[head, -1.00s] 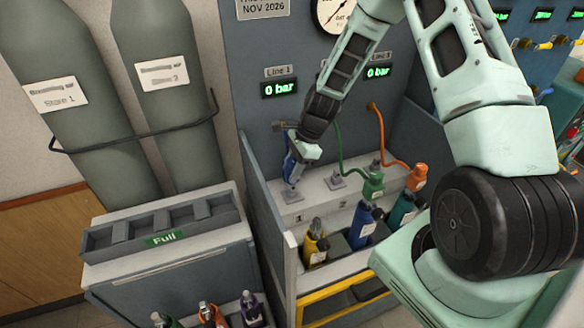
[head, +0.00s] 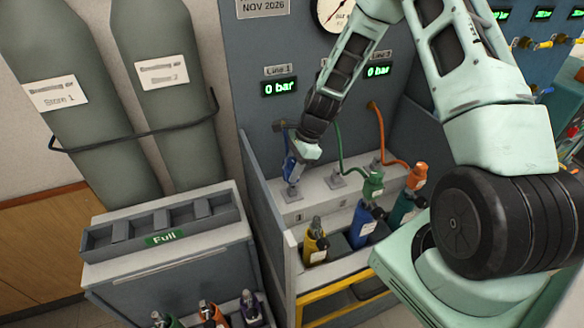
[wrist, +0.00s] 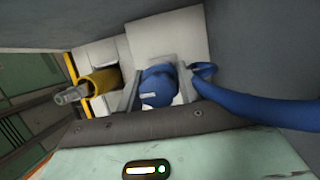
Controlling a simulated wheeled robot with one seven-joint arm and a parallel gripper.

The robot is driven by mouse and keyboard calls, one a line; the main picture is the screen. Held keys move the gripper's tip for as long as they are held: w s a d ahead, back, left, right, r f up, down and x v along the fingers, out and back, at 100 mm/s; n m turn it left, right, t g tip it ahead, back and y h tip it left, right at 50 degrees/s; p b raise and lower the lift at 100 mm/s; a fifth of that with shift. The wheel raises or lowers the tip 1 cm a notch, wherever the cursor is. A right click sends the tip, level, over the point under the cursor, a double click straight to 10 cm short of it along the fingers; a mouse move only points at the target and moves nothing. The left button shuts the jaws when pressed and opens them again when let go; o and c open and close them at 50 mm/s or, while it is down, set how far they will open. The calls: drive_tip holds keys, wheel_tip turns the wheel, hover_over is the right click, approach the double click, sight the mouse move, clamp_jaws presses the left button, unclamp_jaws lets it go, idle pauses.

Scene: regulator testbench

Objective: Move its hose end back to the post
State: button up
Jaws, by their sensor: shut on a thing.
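The blue hose end (head: 291,168) is at the first post (head: 291,193), on the bench ledge below the Line 1 display. In the wrist view my gripper (wrist: 158,88) is shut around the blue hose end (wrist: 158,80), one finger on each side. The blue hose (wrist: 250,105) runs off to the right there. In the head view my gripper (head: 296,158) is above the post and partly hides the hose end. I cannot tell whether the hose end is fully seated on the post.
A yellow bottle (head: 315,245) stands in front of the post. An empty "Full" rack (head: 165,225) stands left. Line 1 (head: 279,87) reads 0 bar.

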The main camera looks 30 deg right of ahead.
drive_tip(key=shift+f+b, duration=1.1)
drive_tip(key=shift+f, duration=0.65)
idle(0.5)
drive_tip(key=o, duration=1.2)
drive_tip(key=shift+o, duration=0.2)
drive_tip(key=b+v, duration=0.3)
drive_tip(key=v, duration=1.4)
drive_tip(key=shift+r, duration=0.2)
